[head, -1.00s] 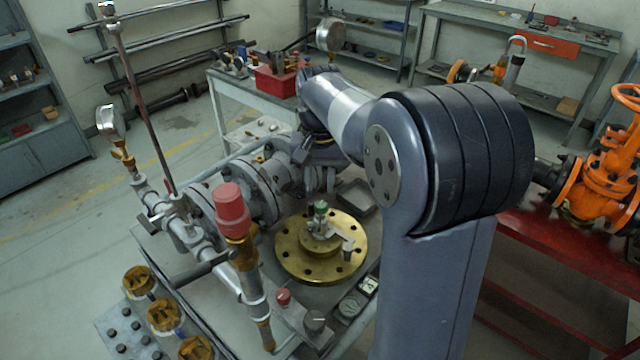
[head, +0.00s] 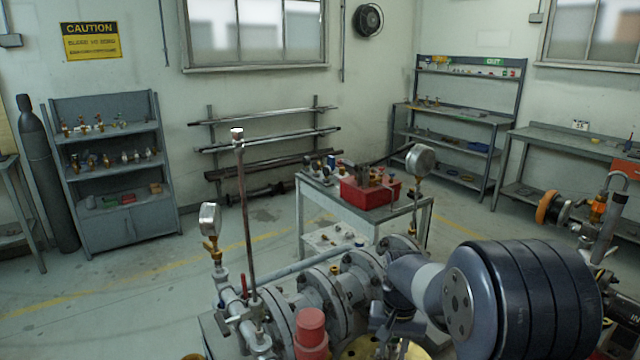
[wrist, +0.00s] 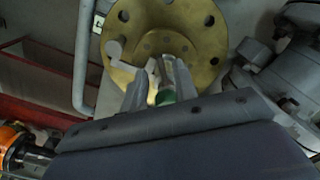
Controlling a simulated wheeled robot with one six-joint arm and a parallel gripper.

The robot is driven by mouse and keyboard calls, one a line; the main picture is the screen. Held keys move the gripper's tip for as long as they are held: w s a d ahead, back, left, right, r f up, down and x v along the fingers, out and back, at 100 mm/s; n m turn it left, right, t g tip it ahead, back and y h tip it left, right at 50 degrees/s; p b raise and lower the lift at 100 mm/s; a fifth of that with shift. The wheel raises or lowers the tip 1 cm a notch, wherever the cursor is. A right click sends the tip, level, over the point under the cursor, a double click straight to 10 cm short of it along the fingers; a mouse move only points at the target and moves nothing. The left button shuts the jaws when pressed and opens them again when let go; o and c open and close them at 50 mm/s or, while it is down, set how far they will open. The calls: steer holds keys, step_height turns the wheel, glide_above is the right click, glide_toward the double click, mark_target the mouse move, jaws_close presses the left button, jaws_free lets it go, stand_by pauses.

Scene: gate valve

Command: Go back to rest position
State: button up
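My gripper (wrist: 156,88) shows in the wrist view with its two fingers apart, pointing toward a round brass flange (wrist: 206,45) with bolt holes. A small green-topped fitting (wrist: 165,97) shows between the fingers in that view; I see no finger clearly pressed on it. A grey lever-like piece (wrist: 115,52) lies at its left. In the head view only the upper edge of the brass flange (head: 362,349) shows at the bottom. My wrist (head: 398,322) is above it, and the fingertips are not clear there.
Grey flanged pipework (head: 318,290) with a red-capped fitting (head: 311,328) and pressure gauges (head: 209,218) (head: 420,161) stands close to my arm. A table with a red bin (head: 370,192) is behind. Open floor (head: 140,290) lies to the left.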

steer(key=shift+r, duration=0.7)
